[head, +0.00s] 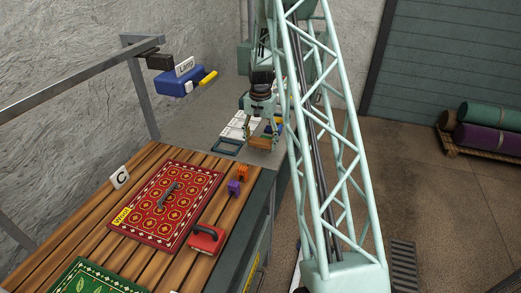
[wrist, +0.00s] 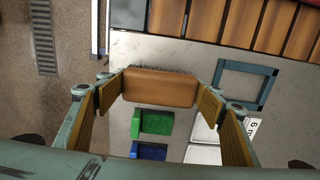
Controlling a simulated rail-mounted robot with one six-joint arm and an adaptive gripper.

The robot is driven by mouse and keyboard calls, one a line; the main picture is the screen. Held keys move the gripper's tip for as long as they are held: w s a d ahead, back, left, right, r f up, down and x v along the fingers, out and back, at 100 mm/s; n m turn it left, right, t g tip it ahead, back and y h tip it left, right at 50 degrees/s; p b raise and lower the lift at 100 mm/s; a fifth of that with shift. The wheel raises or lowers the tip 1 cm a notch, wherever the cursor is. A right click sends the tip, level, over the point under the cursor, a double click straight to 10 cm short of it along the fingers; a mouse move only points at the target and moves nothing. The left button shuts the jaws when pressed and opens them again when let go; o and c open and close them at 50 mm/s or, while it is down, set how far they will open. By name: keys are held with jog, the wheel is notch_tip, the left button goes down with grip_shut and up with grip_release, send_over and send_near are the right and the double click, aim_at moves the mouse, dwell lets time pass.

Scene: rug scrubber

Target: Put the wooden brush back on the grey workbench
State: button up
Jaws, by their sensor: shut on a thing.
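The wooden brush (wrist: 160,87) is a brown block with dark bristles along its far edge in the wrist view. My gripper (head: 261,137) is shut on it, with a yellow-brown finger pad at each end of the block. In the head view the brush (head: 259,144) hangs below the gripper at the near end of the grey workbench (head: 200,121). The bare grey top (wrist: 185,53) shows around the brush in the wrist view. I cannot tell whether the brush touches the top.
A blue-grey square frame (wrist: 247,85), a green block (wrist: 157,121) and a blue block (wrist: 149,151) lie on the workbench. The slatted wooden table (head: 141,165) adjoins it, with a red rug (head: 154,218), a red scrubber (head: 207,239) and small purple (head: 234,188) and orange blocks (head: 243,172).

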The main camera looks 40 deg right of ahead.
aim_at(261, 149)
jog(key=shift+f, duration=0.1)
jog(key=shift+f, duration=1.75)
jog(key=shift+f, duration=0.2)
jog(key=o, duration=1.1)
jog(key=shift+r, duration=0.2)
jog(key=shift+r, duration=6)
jog(key=shift+a+r, duration=0.1)
